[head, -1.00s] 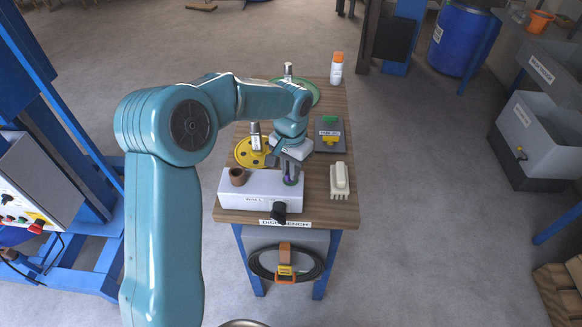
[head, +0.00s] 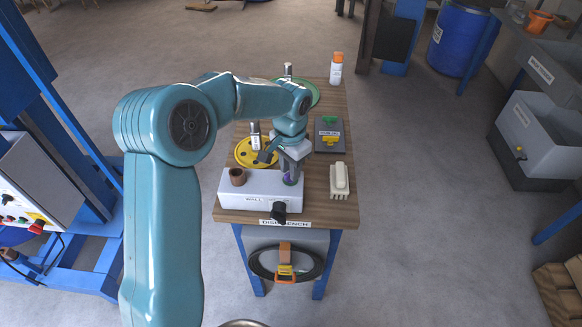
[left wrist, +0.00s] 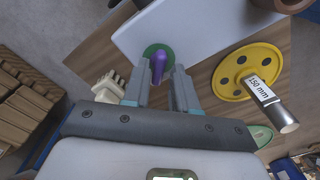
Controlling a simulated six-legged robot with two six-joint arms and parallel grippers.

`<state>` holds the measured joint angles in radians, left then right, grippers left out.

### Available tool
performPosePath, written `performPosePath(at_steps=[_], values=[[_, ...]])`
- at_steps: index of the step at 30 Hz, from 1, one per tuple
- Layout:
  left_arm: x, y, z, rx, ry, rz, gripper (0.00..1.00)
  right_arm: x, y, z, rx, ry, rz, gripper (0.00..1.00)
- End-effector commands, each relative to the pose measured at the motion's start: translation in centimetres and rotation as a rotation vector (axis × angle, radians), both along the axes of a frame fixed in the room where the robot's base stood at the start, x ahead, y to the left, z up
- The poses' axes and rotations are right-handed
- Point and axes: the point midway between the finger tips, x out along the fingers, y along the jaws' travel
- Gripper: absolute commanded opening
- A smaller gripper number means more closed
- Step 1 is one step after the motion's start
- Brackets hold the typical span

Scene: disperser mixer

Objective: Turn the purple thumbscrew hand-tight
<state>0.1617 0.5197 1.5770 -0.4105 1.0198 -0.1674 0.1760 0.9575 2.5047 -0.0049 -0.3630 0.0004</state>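In the left wrist view the thumbscrew (left wrist: 158,64) stands out from a round green part (left wrist: 151,51) on the white block. My left gripper (head: 291,172) reaches down to it from above. In the left wrist view the two fingers of the left gripper (left wrist: 161,78) are spread, one on each side of the thumbscrew, with a visible gap on both sides. In the head view the fingers partly hide the thumbscrew. My right gripper is in neither view.
On the bench (head: 310,216), a brown cup (head: 237,176) sits on the white block. A yellow disc (head: 246,153) lies behind it. An orange-capped bottle (head: 336,68) stands at the back.

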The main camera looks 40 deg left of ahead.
Motion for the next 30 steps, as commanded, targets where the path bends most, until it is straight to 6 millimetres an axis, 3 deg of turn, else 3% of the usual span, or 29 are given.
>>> performPosePath(at_steps=[9, 14, 24, 30], values=[[-0.1, -0.1, -0.1, -0.001, 0.003, 0.000, 0.38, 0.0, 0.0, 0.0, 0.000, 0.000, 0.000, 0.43], [0.0, -0.1, 1.3, -0.001, 0.000, 0.000, 0.38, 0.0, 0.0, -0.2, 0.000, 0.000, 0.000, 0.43], [0.0, -0.1, 10.1, -0.002, -0.004, 0.000, 0.38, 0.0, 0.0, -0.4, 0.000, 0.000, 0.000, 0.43], [-0.1, -0.1, 14.3, -0.001, -0.002, -0.001, 0.38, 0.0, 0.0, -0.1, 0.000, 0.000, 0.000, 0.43]])
